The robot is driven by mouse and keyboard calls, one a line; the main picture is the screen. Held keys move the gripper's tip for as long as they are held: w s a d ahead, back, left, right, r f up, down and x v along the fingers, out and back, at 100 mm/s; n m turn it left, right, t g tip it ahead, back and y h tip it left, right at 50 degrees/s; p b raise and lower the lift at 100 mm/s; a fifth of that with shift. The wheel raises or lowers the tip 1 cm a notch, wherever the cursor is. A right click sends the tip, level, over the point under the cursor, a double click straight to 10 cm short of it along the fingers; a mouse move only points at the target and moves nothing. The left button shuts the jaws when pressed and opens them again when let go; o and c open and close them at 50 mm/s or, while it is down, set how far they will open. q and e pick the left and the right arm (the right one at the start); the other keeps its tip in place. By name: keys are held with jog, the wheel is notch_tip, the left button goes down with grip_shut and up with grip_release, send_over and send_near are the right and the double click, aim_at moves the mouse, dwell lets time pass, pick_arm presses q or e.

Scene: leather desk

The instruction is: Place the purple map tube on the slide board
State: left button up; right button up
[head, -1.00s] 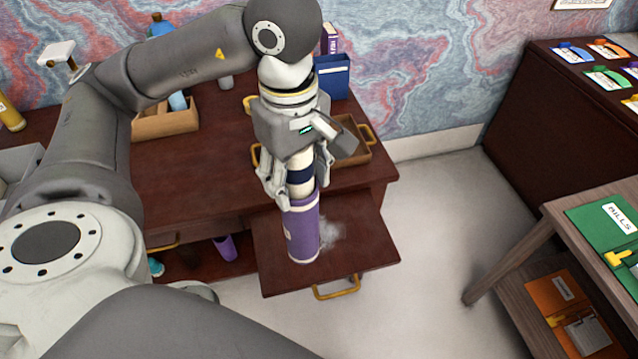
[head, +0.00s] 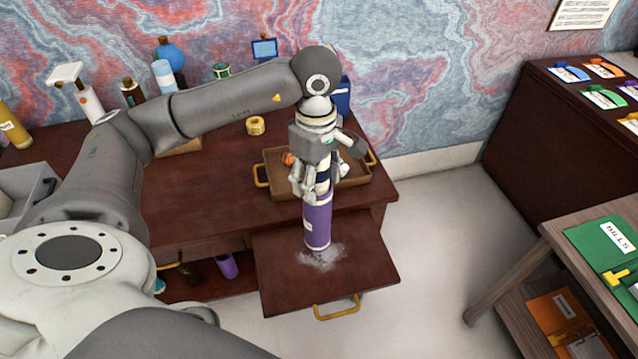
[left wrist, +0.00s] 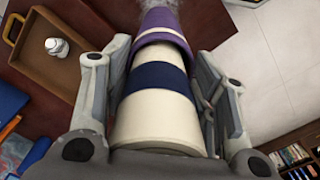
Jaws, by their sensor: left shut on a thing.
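The purple map tube (head: 317,220) has a purple lower part and a cream upper part with a dark blue band. It hangs upright from my left gripper (head: 317,187), which is shut on the cream part. The left wrist view shows the fingers (left wrist: 155,100) on either side of the cream part, with the purple part (left wrist: 162,28) beyond them. The slide board (head: 360,268) is pulled out of the desk, with a yellow handle at its front. The tube's lower end is over the board, near a pale smudge; I cannot tell whether it touches. My right gripper is not in view.
A brown tray (head: 277,158) with yellow handles stands on the desk just behind the board. Bottles (head: 88,100) and a yellow tape roll (head: 256,125) are farther back. A second purple object (head: 228,266) is on the lower shelf. The board around the tube is clear.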

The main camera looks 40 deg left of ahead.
aim_at(317, 216)
pick_arm(q)
jog(key=shift+w+a+f, duration=0.1)
jog(key=shift+w+f, duration=0.35)
jog(key=shift+f, duration=0.05)
jog(key=f, duration=0.2)
jog(key=f+p, duration=0.1)
jog(key=shift+w+a+f, duration=0.15)
jog(key=shift+w, duration=0.15)
jog(key=shift+f, duration=0.25)
jog(key=shift+f, duration=0.2)
jog(key=o, duration=1.3)
jog(key=shift+r, duration=0.15)
